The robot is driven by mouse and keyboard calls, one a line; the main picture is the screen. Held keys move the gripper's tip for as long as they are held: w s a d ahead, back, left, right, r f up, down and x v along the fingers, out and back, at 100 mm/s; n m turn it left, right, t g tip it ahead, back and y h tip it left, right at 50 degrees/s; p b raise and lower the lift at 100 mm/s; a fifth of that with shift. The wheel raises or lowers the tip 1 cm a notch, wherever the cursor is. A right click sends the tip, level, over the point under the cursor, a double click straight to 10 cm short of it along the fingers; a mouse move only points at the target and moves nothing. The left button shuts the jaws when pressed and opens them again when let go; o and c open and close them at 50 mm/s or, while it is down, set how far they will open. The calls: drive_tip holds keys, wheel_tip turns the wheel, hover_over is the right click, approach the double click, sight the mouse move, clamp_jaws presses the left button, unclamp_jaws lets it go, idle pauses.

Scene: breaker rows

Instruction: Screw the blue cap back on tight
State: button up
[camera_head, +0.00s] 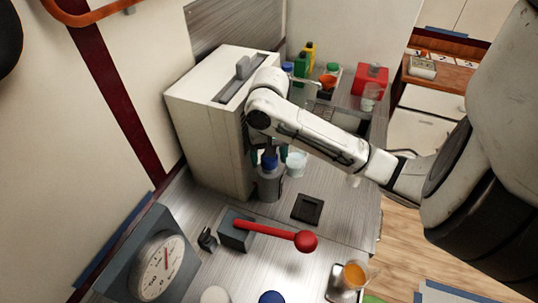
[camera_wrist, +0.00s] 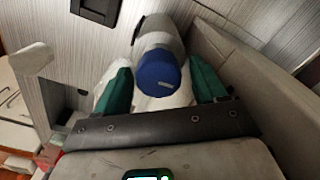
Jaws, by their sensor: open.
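A grey bottle (camera_head: 269,186) stands upright on the metal counter beside the large pale box. A blue cap (camera_head: 270,161) sits on its top; I cannot tell how tight it is. In the wrist view the blue cap (camera_wrist: 158,72) is near the centre, with the grey bottle (camera_wrist: 158,30) behind it. My gripper (camera_wrist: 162,82) is open, its green fingers on both sides of the cap with visible gaps. In the head view my gripper (camera_head: 268,153) is at the bottle's top, partly hidden by my arm.
The pale box (camera_head: 208,125) stands close on the left. A whitish cup (camera_head: 296,163) is just right of the bottle. A red-knobbed lever (camera_head: 280,232), a dark square pad (camera_head: 307,208) and a dial gauge (camera_head: 160,268) are nearer. Several containers stand at the back.

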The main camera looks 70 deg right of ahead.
drive_tip(key=n+b, duration=0.1)
drive_tip(key=n, duration=0.4)
drive_tip(key=shift+f, duration=0.1)
drive_tip(key=n+b, duration=0.1)
drive_tip(key=n, duration=0.3)
drive_tip(key=shift+b, duration=0.35)
drive_tip(key=n+b, duration=0.2)
drive_tip(key=n, duration=0.4)
drive_tip(key=shift+f, duration=0.1)
drive_tip(key=n+b, duration=0.1)
drive_tip(key=n, duration=0.2)
drive_tip(key=shift+r, duration=0.2)
drive_tip(key=shift+c, duration=0.4)
